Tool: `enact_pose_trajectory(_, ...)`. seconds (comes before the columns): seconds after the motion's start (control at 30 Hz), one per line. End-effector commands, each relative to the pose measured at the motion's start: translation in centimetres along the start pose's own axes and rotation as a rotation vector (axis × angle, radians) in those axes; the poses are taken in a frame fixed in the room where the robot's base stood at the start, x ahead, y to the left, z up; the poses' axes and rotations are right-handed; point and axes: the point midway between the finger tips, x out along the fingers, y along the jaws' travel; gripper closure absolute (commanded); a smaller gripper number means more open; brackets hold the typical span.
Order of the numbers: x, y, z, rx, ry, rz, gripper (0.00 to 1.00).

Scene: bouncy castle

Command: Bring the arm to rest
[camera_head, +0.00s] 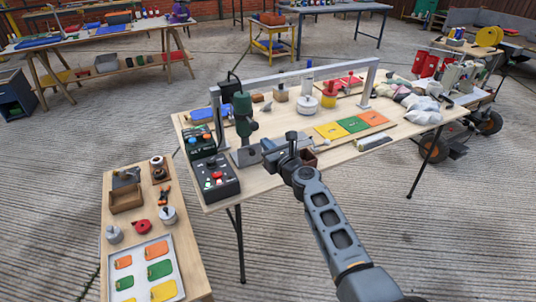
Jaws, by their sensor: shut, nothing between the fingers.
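My arm reaches up from the lower right of the head view toward the front edge of the main wooden table (345,160). My gripper (270,160) is at its far end, over the table's front left part, and is shut with nothing held. It is close to a small brown box (308,158) and a grey metal block (246,156). Whether it touches either of them is hard to tell at this size.
A control box with buttons (212,178) and a green upright tool (243,117) stand left of my gripper. A grey frame (295,77) spans the table. A low bench (190,255) with a tray (147,272) stands at lower left. Concrete floor is clear at lower right.

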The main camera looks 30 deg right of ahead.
Motion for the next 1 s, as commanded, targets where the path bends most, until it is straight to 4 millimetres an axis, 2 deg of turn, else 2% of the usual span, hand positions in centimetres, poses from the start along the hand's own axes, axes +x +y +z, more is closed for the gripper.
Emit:
enact_pose_trajectory(0.27, 0.1, -0.2, 0.0, -0.009, 0.004, -0.001, 1.00)
enact_pose_trajectory(0.37, -1.2, -0.1, -1.4, -0.070, 0.020, -0.006, 1.00)
enact_pose_trajectory(0.43, -3.0, 0.1, -3.2, -0.160, 0.041, -0.012, 1.00)
enact_pose_trajectory(0.57, -8.2, 0.4, -7.3, -0.408, 0.094, -0.021, 1.00)
enact_pose_trajectory(0.7, -14.6, 1.0, -10.7, -0.703, 0.147, -0.017, 1.00)
enact_pose_trajectory(0.83, -20.6, 1.7, -12.9, -0.974, 0.188, -0.001, 1.00)
enact_pose_trajectory(1.0, -28.4, 2.8, -14.2, -1.319, 0.225, 0.035, 1.00)
